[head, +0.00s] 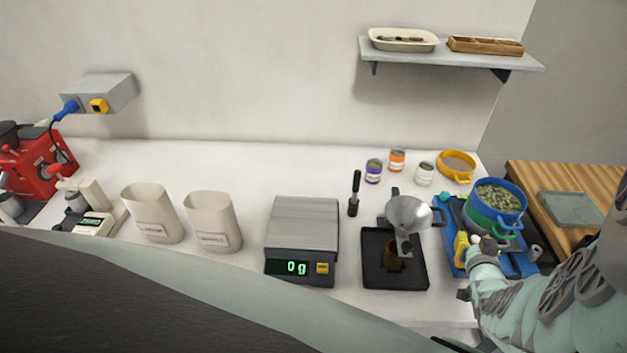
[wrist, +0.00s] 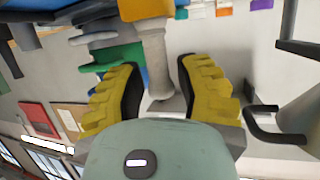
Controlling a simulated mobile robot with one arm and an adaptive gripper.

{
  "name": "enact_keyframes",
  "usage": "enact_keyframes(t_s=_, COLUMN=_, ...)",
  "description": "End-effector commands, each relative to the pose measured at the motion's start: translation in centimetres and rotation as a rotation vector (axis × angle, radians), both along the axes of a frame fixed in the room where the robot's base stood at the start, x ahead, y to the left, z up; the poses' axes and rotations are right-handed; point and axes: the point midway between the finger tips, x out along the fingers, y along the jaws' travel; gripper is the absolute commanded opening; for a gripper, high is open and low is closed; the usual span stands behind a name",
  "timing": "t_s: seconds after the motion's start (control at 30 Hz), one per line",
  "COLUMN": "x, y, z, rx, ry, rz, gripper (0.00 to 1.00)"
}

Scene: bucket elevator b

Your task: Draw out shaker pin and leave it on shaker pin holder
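My gripper (wrist: 159,60) has yellow fingers with dark pads. It is open, with a pale grey rod-like part (wrist: 155,62) between the fingers in the wrist view; visible gaps show on both sides. This part looks like the shaker pin, though I cannot be sure. In the head view my gripper (head: 468,250) is at the left front of the blue shaker base (head: 519,262), below a stack of sieves with a blue sieve (head: 513,196) of green pieces on top and a green sieve (head: 488,227) below. I cannot pick out the shaker pin holder.
A metal funnel (head: 408,214) stands over a black tray (head: 379,278) just left of the shaker. A scale (head: 303,222) reading 0 g is farther left. Small jars (head: 424,174) and a yellow sieve (head: 457,164) stand behind. A wooden surface (head: 530,178) lies to the right.

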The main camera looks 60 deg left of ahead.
Motion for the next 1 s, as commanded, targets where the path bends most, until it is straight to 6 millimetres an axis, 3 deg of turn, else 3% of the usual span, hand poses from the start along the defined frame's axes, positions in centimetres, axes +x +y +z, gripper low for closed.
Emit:
enact_keyframes(t_s=0.1, x=0.0, y=0.0, z=0.0, rx=0.0, ry=0.0, rz=0.001, gripper=0.47)
enact_keyframes(t_s=0.67, x=-0.4, y=-0.2, z=0.1, rx=0.003, ry=-0.001, rz=0.005, gripper=0.47)
enact_keyframes(t_s=1.0, x=-2.1, y=-1.5, z=0.3, rx=0.0, ry=0.0, rz=0.001, gripper=0.47)
